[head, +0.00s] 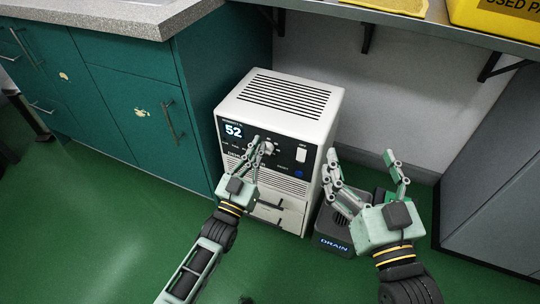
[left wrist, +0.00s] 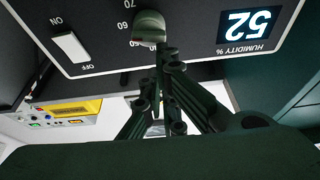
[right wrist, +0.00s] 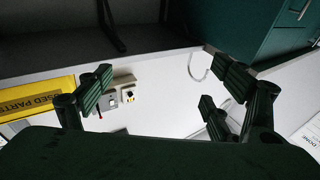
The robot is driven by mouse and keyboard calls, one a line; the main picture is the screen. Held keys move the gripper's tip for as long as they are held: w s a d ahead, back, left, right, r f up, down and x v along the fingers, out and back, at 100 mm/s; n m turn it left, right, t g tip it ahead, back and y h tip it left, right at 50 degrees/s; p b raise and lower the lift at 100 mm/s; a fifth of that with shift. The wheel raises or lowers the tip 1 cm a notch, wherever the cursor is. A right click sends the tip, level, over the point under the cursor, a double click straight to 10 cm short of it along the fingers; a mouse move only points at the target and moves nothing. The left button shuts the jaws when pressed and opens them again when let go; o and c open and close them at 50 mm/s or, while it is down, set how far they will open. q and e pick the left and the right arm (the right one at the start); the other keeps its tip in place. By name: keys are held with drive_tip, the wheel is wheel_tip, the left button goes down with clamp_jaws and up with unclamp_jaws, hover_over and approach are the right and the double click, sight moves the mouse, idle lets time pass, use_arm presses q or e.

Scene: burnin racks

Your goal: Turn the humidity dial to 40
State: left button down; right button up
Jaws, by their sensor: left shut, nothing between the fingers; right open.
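The white dehumidifier cabinet (head: 290,102) stands on the floor. Its black front panel carries a lit display (head: 233,131) reading 52, which shows upside down as 52, labelled humidity %, in the left wrist view (left wrist: 249,25). The humidity dial (head: 269,146) is a rounded knob, also at the top of the left wrist view (left wrist: 149,27), with 60 and 70 marks beside it. My left gripper (head: 260,141) is shut and empty, its tips (left wrist: 166,50) right by the dial; I cannot tell whether they touch it. My right gripper (head: 362,157) is open and empty, right of the cabinet.
A white on/off switch (head: 301,155) sits right of the dial. A dark drain box (head: 336,238) stands on the floor beside the cabinet, below my right gripper. Green drawers (head: 125,95) are at left, a grey cabinet (head: 495,170) at right, and a shelf (head: 385,20) above.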

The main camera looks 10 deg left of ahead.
drive_tip(key=shift+s+d+f+g+h+p, duration=1)
drive_tip(key=shift+f+g, duration=1.05)
drive_tip(key=shift+f, duration=1.45)
drive_tip(key=shift+s+d+f+g+h+p, duration=0.45)
drive_tip(key=shift+s+f+g, duration=1.25)
drive_tip(key=shift+f, duration=1.8)
use_arm(q)
drive_tip(key=a+f+n+y+p, duration=0.1)
drive_tip(key=n+y, duration=0.1)
drive_tip(key=n, duration=0.5)
drive_tip(key=a+f+n+g+y+p, duration=0.1)
drive_tip(key=n+y, duration=0.1)
drive_tip(key=n, duration=0.5)
drive_tip(key=w+a+f+n+g+y+p, duration=0.1)
drive_tip(key=f+n+y, duration=0.1)
drive_tip(key=n, duration=0.5)
drive_tip(key=shift+y, duration=0.6)
use_arm(e)
drive_tip(key=s+d+f+g+h, duration=0.1)
drive_tip(key=s+d+f+g, duration=0.1)
drive_tip(key=s, duration=0.4)
drive_tip(key=s+d+f+g, duration=0.2)
drive_tip(key=s+f+g, duration=0.2)
drive_tip(key=s+g, duration=0.2)
drive_tip(key=shift+s+d+f+m+h, duration=0.3)
drive_tip(key=shift+s+f+m+h, duration=0.05)
drive_tip(key=shift+f+m, duration=0.05)
use_arm(q)
drive_tip(key=shift+a+f, duration=0.1)
